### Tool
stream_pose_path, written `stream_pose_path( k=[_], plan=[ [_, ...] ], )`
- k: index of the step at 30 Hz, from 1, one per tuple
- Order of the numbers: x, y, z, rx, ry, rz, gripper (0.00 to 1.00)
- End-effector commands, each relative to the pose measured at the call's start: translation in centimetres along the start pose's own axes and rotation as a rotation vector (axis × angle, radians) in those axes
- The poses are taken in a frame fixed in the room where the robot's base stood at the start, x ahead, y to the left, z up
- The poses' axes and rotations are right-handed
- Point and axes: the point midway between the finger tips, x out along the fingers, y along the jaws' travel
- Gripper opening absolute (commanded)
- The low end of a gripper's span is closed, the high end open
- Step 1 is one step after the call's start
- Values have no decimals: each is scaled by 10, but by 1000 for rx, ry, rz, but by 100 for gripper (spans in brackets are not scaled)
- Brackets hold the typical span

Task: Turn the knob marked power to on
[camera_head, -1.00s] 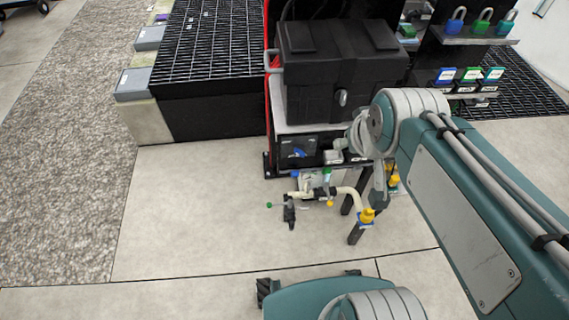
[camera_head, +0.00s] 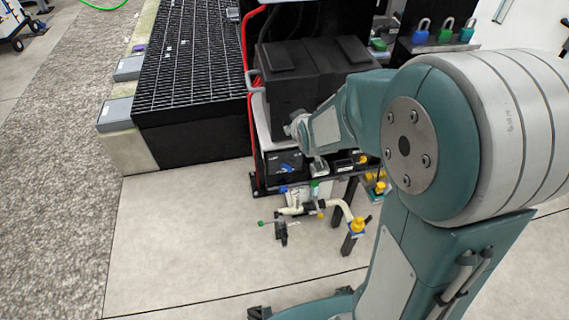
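A black panel box (camera_head: 270,163) sits low on the rack below the black case. A small blue knob (camera_head: 288,168) is on its front face; its marking is too small to read, so I cannot tell whether it is the power knob or how it is set. The end of my arm, with my gripper (camera_head: 311,148), is just above and to the right of the knob, apart from it in the picture. The fingers are small and partly lost against the dark rack, so their opening does not show.
A black case (camera_head: 285,85) stands above the panel, close to my arm. White pipework with yellow and green fittings (camera_head: 300,208) is below. Blue and green padlocks (camera_head: 445,30) are at the upper right. The pale floor (camera_head: 180,230) is clear on the left.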

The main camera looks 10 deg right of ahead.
Motion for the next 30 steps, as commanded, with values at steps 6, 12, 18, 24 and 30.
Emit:
stream_pose_path(
  k=[6, 12, 18, 24, 30],
  plan=[
    [66, -9, 23, -87, 99, 40, 56],
    [114, -19, 53, -166, 197, 88, 56],
    [150, -32, 94, -242, 293, 143, 56],
    [171, -50, 145, -320, 383, 206, 56],
    [175, -69, 201, -393, 469, 276, 56]
  ],
)
